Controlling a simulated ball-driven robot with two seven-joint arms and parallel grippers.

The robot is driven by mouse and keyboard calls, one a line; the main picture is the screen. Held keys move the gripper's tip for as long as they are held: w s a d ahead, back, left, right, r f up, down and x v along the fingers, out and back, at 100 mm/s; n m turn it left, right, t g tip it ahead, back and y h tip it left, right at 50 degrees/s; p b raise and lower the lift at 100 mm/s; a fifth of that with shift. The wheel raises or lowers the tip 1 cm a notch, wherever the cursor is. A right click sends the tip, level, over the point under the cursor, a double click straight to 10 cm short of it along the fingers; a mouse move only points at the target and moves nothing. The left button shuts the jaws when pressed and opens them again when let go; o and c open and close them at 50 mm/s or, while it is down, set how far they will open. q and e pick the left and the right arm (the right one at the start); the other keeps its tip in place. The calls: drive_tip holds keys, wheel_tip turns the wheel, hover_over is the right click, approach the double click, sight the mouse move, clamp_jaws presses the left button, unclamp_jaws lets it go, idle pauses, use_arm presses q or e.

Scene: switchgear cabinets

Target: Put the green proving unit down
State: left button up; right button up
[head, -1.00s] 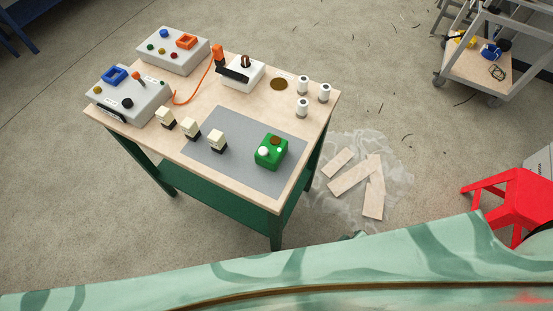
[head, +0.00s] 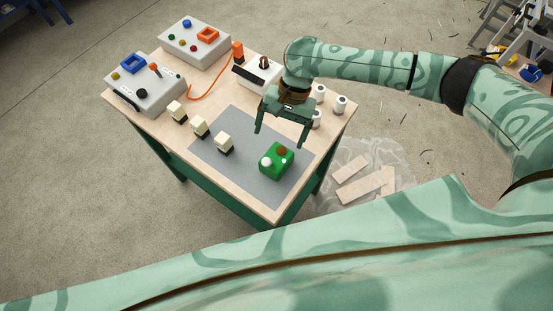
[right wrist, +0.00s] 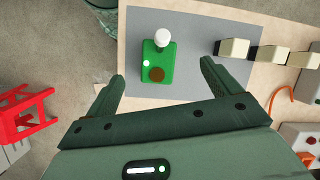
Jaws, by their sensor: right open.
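The green proving unit (head: 277,160) is a small green box with a brown round patch and a white knob on top. It sits on the grey mat (head: 217,164) on the table. It also shows in the right wrist view (right wrist: 158,68), ahead of the fingers. My right gripper (head: 282,138) is open and empty, above the mat's far part and just behind the unit in the head view. In the right wrist view its two fingers (right wrist: 163,82) are wide apart, with the unit showing between and beyond them. My left gripper is not in view.
Several cream-and-black blocks (head: 200,126) stand left of the unit. White cylinders (head: 340,104) stand at the table's right edge, partly hidden by my arm. Two grey control boxes (head: 146,88) and a white device (head: 254,76) are at the back. Wooden planks (head: 362,187) lie on the floor.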

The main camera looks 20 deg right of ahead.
drive_tip(key=w+d+r+m, duration=0.2)
drive_tip(key=w+d+m, duration=0.1)
drive_tip(key=d, duration=0.1)
drive_tip(key=b, duration=0.3)
approach(277, 156)
drive_tip(key=shift+m, duration=0.4)
drive_tip(key=x, duration=0.5)
drive_tip(key=shift+s+f, duration=0.25)
drive_tip(key=shift+s, duration=0.05)
drive_tip(key=x, duration=0.2)
drive_tip(key=b+x, duration=0.1)
drive_tip(key=x, duration=0.2)
drive_tip(key=shift+w+a+f, duration=0.1)
drive_tip(key=shift+w, duration=0.1)
drive_tip(key=c, duration=1.2)
